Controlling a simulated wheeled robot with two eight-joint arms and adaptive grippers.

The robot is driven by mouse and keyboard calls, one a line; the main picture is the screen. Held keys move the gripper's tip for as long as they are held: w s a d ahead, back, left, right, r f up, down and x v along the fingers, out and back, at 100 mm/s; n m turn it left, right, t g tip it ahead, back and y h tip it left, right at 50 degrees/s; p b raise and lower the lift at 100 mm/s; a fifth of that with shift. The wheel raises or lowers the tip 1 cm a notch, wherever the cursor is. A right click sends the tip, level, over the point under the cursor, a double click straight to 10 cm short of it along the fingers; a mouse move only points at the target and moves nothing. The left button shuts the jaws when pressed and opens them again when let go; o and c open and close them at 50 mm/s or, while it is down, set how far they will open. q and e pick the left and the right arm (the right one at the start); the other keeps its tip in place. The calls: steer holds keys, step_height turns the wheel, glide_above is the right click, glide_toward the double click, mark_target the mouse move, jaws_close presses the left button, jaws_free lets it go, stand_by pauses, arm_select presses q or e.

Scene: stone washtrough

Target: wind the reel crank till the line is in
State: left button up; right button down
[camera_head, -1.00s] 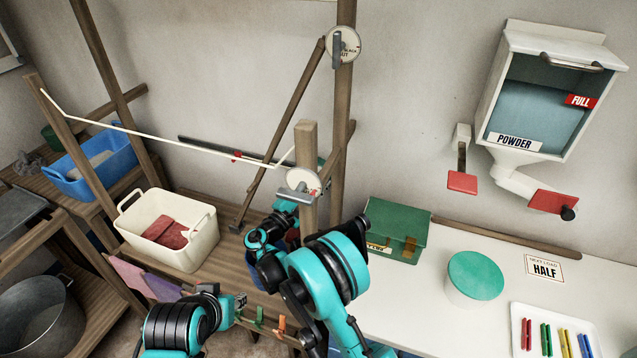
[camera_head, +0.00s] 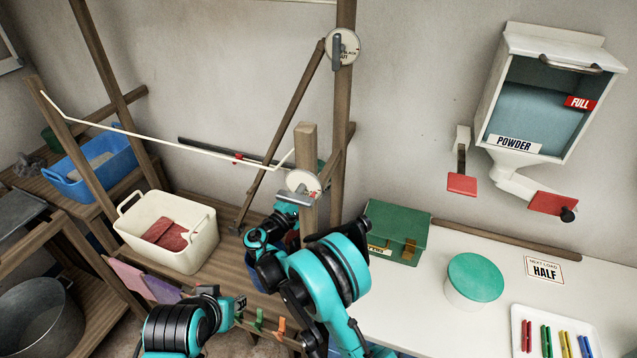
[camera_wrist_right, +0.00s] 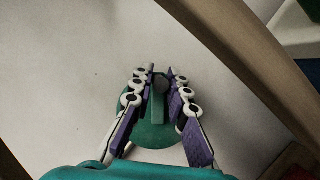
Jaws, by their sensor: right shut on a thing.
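In the right wrist view, my right gripper (camera_wrist_right: 158,72) has its two fingers closed on a grey-green crank handle (camera_wrist_right: 158,108), which stands out from a round green reel (camera_wrist_right: 152,138). In the head view the reel and crank are mostly hidden by my right arm beside the wooden post.
A cream tub (camera_head: 190,254) with red cloth and a blue tub (camera_head: 80,186) stand at left. A green box (camera_head: 385,215), a lidded white pot (camera_head: 473,292) and a tray of pegs (camera_head: 516,312) are on the white counter. A red marker (camera_head: 238,158) sits on a dark rail.

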steer(key=shift+s+d+f+m+g+y, duration=0.15)
steer(key=shift+f+m+g, duration=0.2)
steer(key=shift+m, duration=0.55)
steer(key=shift+d+f+m+g+y, duration=0.15)
steer(key=shift+f+m+g, duration=0.15)
steer(key=shift+m, duration=0.6)
steer(key=shift+s+d+f+m+g+y, duration=0.15)
steer(key=shift+f+m+g, duration=0.15)
steer(key=shift+m, duration=0.6)
steer(key=shift+w+f, duration=0.1)
steer(key=c, duration=1.5)
jaws_free()
steer(key=shift+c, duration=0.2)
step_height(320, 180, up, 10)
